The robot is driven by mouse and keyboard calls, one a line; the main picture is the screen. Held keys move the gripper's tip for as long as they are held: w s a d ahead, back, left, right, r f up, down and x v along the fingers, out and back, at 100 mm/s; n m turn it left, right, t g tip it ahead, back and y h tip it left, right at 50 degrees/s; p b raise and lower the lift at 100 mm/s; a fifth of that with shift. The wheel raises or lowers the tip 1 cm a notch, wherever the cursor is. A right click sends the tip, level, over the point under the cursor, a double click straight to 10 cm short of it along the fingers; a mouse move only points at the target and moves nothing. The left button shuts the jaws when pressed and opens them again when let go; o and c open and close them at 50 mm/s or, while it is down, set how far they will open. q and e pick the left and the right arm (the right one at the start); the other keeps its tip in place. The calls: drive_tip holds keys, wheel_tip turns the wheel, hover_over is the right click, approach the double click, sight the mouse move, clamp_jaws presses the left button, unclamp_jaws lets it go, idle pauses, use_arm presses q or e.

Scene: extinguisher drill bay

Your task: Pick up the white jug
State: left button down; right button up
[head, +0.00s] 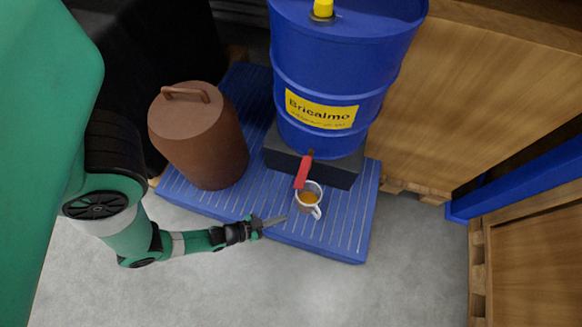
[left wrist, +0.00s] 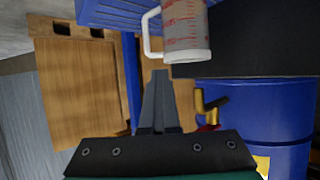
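The white jug (head: 299,208) stands on the blue slatted platform (head: 330,235), under the red tap handle (head: 302,172) of the blue drum. It holds amber liquid, and its handle points to the lower right. My right gripper is not in view.
The blue drum (head: 340,65) with a yellow label rests on a dark block (head: 340,172) behind the jug. A brown lidded canister (head: 200,140) stands on the platform's left part. Wooden crates (head: 460,100) are at the right. The grey floor in front is clear.

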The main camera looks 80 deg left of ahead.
use_arm(q)
drive_tip(key=s+d, duration=0.2)
drive_tip(key=s, duration=0.5)
drive_tip(key=shift+s, duration=0.1)
drive_tip(key=shift+c, duration=1.6)
unclamp_jaws()
drive_tip(key=p+v, duration=0.2)
drive_tip(key=v, duration=0.9)
drive_tip(key=shift+s+p, duration=0.25)
drive_tip(key=shift+p, duration=0.05)
drive_tip(key=c, duration=0.6)
